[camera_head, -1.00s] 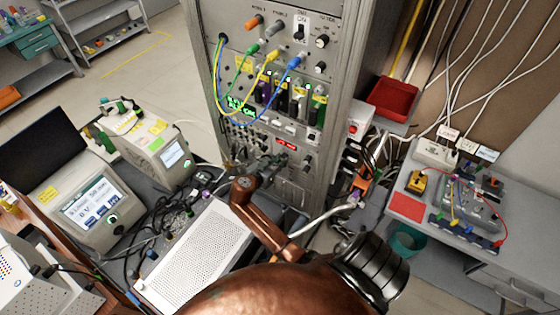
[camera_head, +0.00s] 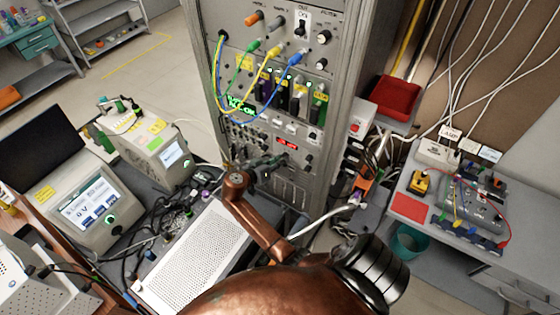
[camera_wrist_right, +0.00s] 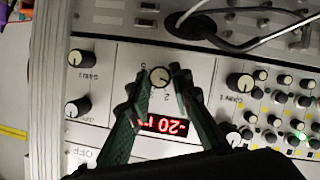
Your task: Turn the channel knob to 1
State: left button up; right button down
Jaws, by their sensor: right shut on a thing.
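The channel knob (camera_wrist_right: 159,77), small, pale-faced and round, sits on the grey panel of the rack in the wrist view. My right gripper (camera_wrist_right: 160,79) has its dark green fingers on either side of the knob and is shut on it. A few digits show around the knob, but which one it points at is too small to tell. In the head view my right gripper (camera_head: 272,162) reaches the lower front of the rack, and the knob cannot be made out there. My left gripper is not in view.
A red display (camera_wrist_right: 163,124), partly covered by a finger, sits beside the knob. Other knobs (camera_wrist_right: 240,82) flank it. Coloured cables (camera_head: 226,85) hang on the upper rack (camera_head: 222,110). A white perforated box (camera_head: 195,258) stands below left, and a bench (camera_head: 440,218) stands at right.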

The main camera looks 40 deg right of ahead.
jog(key=c, duration=1.7)
grip_release()
jog(key=shift+c, duration=0.2)
jog(key=v, duration=1.2)
